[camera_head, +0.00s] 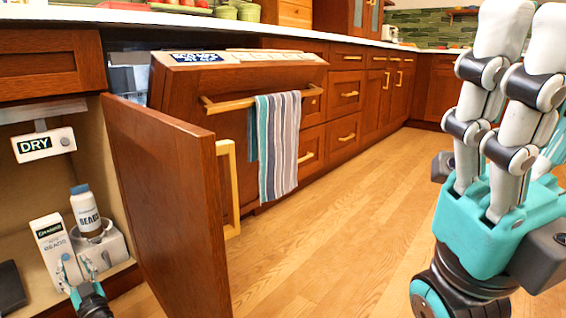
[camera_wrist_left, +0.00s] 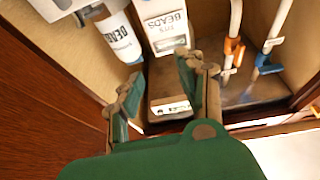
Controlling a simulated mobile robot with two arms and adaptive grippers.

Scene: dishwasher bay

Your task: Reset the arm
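My left gripper (camera_head: 77,268) reaches into the open cabinet at the lower left. It is open, with a gap between its fingertips (camera_wrist_left: 158,77) in the left wrist view. I see nothing held.
The open cabinet door (camera_head: 165,200) stands right of my left gripper. The dishwasher door (camera_head: 235,85) hangs partly open with a striped towel (camera_head: 278,145) on its handle. A "DRY" sign (camera_head: 44,145) hangs inside the cabinet. Pipes (camera_wrist_left: 232,35) rise near the gripper. The wooden floor (camera_head: 330,230) is clear.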

